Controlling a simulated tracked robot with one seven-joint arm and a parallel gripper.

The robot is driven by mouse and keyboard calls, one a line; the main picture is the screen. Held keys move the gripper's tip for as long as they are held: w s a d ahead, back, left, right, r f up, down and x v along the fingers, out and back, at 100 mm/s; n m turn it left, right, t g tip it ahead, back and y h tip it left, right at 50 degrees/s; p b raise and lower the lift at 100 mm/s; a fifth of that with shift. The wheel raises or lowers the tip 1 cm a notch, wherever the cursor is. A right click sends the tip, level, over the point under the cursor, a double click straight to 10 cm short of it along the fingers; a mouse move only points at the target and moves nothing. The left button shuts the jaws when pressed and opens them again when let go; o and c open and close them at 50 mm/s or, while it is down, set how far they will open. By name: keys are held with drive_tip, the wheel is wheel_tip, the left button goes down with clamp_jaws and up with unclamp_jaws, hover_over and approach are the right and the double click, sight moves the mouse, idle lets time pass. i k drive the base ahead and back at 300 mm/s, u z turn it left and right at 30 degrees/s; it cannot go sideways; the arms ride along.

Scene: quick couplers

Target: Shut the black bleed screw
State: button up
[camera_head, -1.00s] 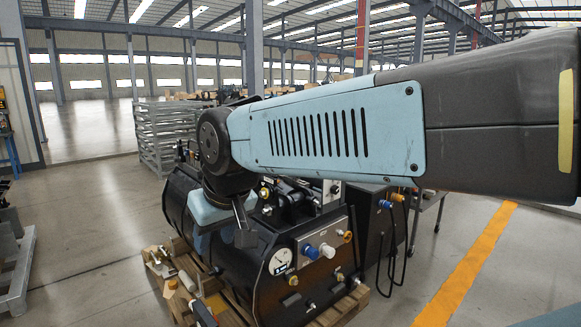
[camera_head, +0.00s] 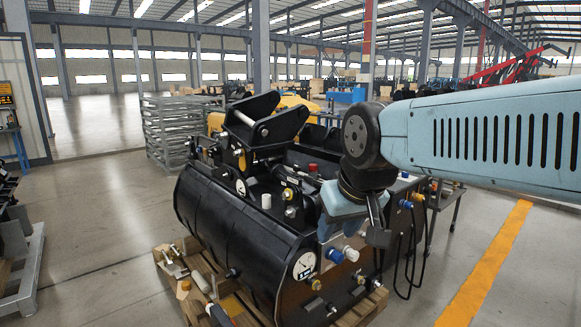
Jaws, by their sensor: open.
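The black machine with the coupler fittings (camera_head: 225,225) stands on a wooden pallet. Its front end carries a round white gauge (camera_head: 304,265), a blue knob (camera_head: 334,256), a white knob (camera_head: 350,253) and small brass-coloured fittings (camera_head: 315,284). I cannot tell which part is the black bleed screw; dark fittings blend into the black body, and my wrist covers part of the panel's upper right. My gripper (camera_head: 377,236) hangs downward in front of the machine's right front corner, near the white knob. One dark finger shows clearly; no object shows in it. Contact with the machine cannot be judged.
A black bracket (camera_head: 265,120) rises from the machine's top. Blue and orange caps with hanging black hoses (camera_head: 405,245) are right of my gripper. Loose parts lie on the pallet (camera_head: 165,262). A grey rack (camera_head: 175,130) stands behind. Floor around the yellow line (camera_head: 490,260) is clear.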

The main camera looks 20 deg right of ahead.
sight(297, 168)
drive_tip(key=z, duration=0.1)
drive_tip(key=i, duration=1)
drive_tip(key=u, duration=0.1)
